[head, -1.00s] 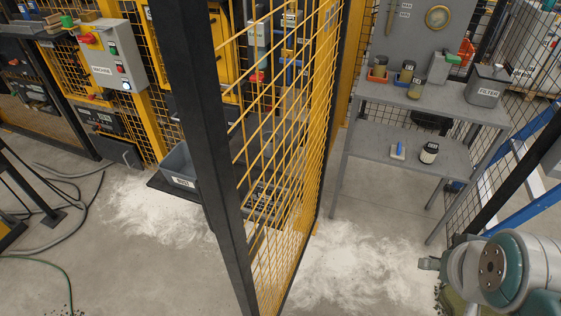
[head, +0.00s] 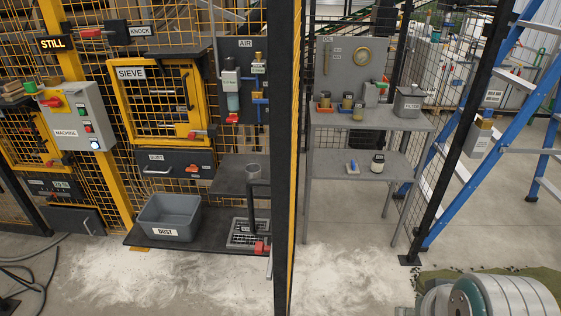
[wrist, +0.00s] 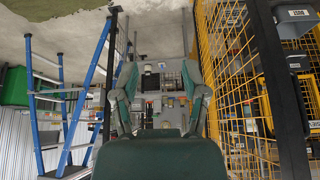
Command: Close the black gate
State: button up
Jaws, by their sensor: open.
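The black gate (head: 284,170) stands upright near the middle of the head view. I see it almost edge-on, as a dark post with a thin yellow strip of mesh. In the wrist view, which looks upside down, a black post and yellow mesh, apparently the gate (wrist: 278,85), stand at the right. My gripper (wrist: 160,82) is open, with its two fingers apart and nothing between them. The gate is to one side of the fingers and not between them. In the head view only part of my arm shows at the bottom right; the fingertips are not clear there.
A grey shelf table (head: 365,120) with tins stands right of the gate. A blue ladder (head: 490,130) is farther right. A grey dust bin (head: 170,217) sits on a low black platform left of the gate. White powder and a hose (head: 38,262) lie on the floor.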

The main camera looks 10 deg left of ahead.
aim_at(285, 19)
jog(key=j+z, duration=0.25)
jog(key=j, duration=0.85)
jog(key=i+j, duration=0.15)
jog(key=j, duration=0.25)
jog(key=i+j, duration=0.15)
jog(key=j, duration=0.2)
jog(key=k+u, duration=0.15)
jog(key=u, duration=0.2)
